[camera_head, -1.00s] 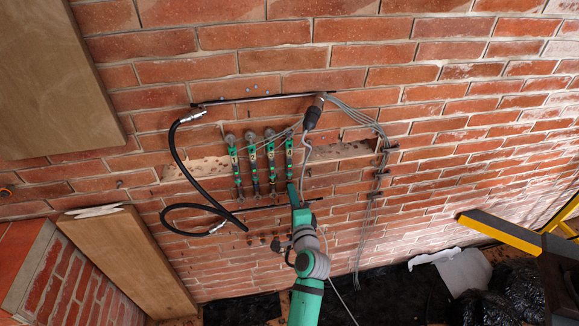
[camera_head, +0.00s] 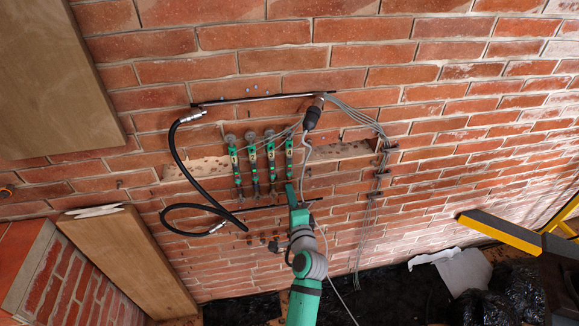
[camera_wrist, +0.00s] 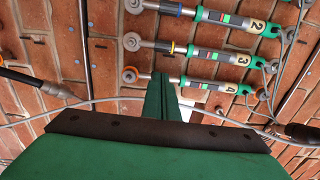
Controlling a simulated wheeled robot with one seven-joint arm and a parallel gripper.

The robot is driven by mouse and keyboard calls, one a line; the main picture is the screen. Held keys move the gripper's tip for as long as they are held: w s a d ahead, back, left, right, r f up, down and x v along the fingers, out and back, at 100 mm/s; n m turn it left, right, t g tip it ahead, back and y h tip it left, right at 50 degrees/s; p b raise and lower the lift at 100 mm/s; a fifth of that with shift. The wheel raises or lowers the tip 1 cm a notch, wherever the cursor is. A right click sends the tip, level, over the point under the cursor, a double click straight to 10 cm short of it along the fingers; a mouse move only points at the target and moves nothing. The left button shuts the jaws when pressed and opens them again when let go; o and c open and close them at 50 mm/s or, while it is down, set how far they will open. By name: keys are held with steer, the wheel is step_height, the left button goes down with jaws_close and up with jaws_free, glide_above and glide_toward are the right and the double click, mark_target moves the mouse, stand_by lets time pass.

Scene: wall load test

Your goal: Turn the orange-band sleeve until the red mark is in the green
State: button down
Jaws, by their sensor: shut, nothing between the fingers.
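Several green numbered rods are fixed to a brick wall, side by side. In the wrist view, the one marked 4 (camera_wrist: 230,88) is nearest my gripper and has an orange-brown eye at its left end. In the head view, my gripper (camera_head: 291,188) is below the rightmost rod (camera_head: 289,155).
Rods 3 (camera_wrist: 222,56) and 2 (camera_wrist: 235,20) lie close beside rod 4. Grey cables (camera_head: 355,112) and a black hose (camera_head: 176,155) hang around the rods. A yellow-and-black frame (camera_head: 500,232) stands at the right. A wooden board (camera_head: 130,258) leans at lower left.

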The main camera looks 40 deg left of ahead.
steer(key=shift+w+a, duration=0.25)
steer(key=shift+a, duration=0.05)
stand_by(0.6)
steer(key=shift+w+d, duration=0.5)
steer(key=shift+w, duration=0.1)
stand_by(0.6)
steer(key=shift+s+d, duration=0.15)
steer(key=shift+d, duration=0.05)
steer(key=shift+s+d, duration=0.2)
stand_by(0.3)
steer(key=shift+a, duration=0.1)
stand_by(0.4)
steer(key=shift+s+a, duration=0.3)
steer(key=shift+a, duration=0.05)
steer(key=shift+w+a, duration=0.25)
steer(key=shift+a, duration=0.05)
stand_by(0.6)
steer(key=shift+w+d, duration=0.1)
stand_by(0.4)
steer(key=shift+d, duration=0.2)
